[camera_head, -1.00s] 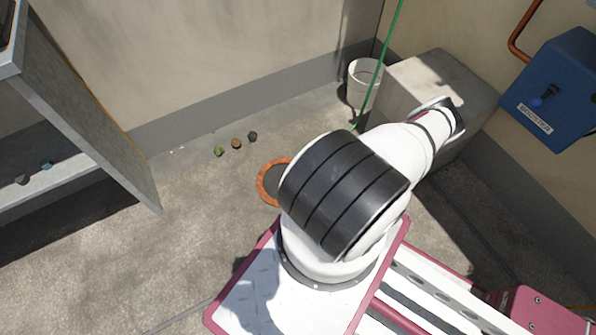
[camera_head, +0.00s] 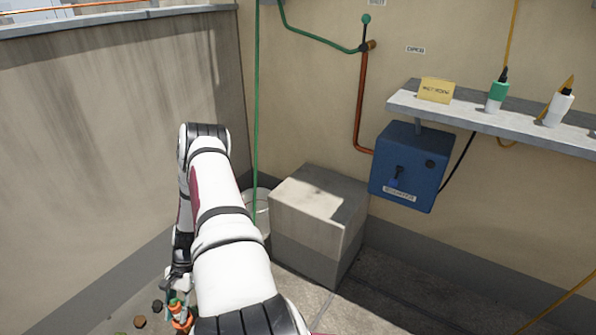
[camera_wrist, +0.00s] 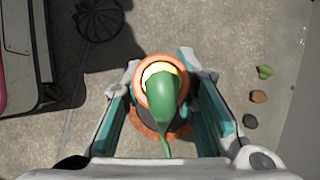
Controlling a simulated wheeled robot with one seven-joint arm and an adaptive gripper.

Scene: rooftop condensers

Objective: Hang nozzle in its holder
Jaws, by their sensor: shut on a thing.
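My gripper (camera_head: 180,280) is low at the lower left of the head view. It is shut on an orange and green piece, which I take to be the nozzle (camera_head: 179,312). In the wrist view my gripper (camera_wrist: 160,95) has teal-padded fingers on both sides of it. The nozzle's green part (camera_wrist: 150,93) points toward the camera, with an orange collar and a yellow ring around its far end. A rough orange ring shows beneath, partly hidden. I cannot make out which thing is the nozzle's holder.
A green hose (camera_head: 257,110) hangs beside a whitish bucket (camera_head: 258,205). A shelf (camera_head: 500,122) holds two bottles and a yellow sign. Small stones (camera_wrist: 258,96) lie on the floor.

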